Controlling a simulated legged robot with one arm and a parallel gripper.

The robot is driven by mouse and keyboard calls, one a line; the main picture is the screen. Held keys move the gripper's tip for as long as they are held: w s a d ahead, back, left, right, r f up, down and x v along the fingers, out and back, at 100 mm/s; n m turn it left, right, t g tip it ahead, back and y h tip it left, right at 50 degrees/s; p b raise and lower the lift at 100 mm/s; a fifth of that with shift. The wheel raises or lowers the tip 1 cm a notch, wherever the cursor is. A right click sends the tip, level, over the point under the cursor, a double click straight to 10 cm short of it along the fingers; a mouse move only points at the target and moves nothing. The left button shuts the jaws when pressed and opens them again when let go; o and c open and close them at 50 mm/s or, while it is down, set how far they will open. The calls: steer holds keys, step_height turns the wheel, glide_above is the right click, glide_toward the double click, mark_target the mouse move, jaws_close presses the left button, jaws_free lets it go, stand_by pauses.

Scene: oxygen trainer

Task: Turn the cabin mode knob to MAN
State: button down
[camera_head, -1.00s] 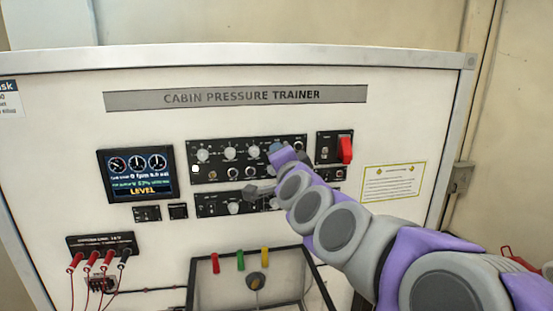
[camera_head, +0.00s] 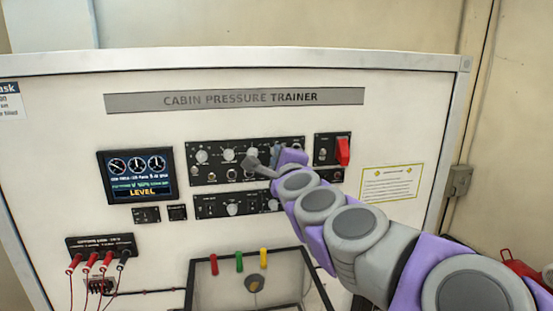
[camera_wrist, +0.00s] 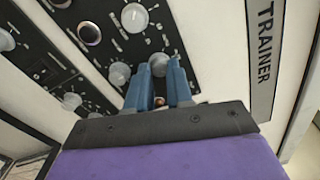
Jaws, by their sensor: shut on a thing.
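In the wrist view, my gripper (camera_wrist: 160,68) has its blue fingers closed around a light grey knob (camera_wrist: 160,59) in the top row of the upper black panel. The knob is mostly hidden between the fingers. In the head view, my gripper (camera_head: 277,152) is against the right part of that upper panel (camera_head: 197,178), and my purple wrist hides the knob. The labels are too small to read, so I cannot tell from them which knob is the cabin mode knob or where its pointer stands.
Neighbouring knobs (camera_wrist: 135,17) sit close to my fingers. A red switch guard (camera_head: 342,151) is right of my wrist. A display (camera_head: 137,176) reading LEVEL is at the left. A lower knob panel (camera_head: 215,208) and an open tray (camera_head: 205,290) are below.

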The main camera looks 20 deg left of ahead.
steer(key=shift+a+f, duration=0.1)
steer(key=shift+f, duration=0.2)
steer(key=c, duration=1.3)
jaws_free()
steer(key=shift+c, duration=0.2)
steer(key=o, duration=0.3)
steer(key=shift+w+a, duration=0.1)
steer(key=shift+w, duration=0.1)
steer(key=shift+o, duration=0.2)
steer(key=shift+r, duration=0.1)
steer(key=shift+s, duration=0.15)
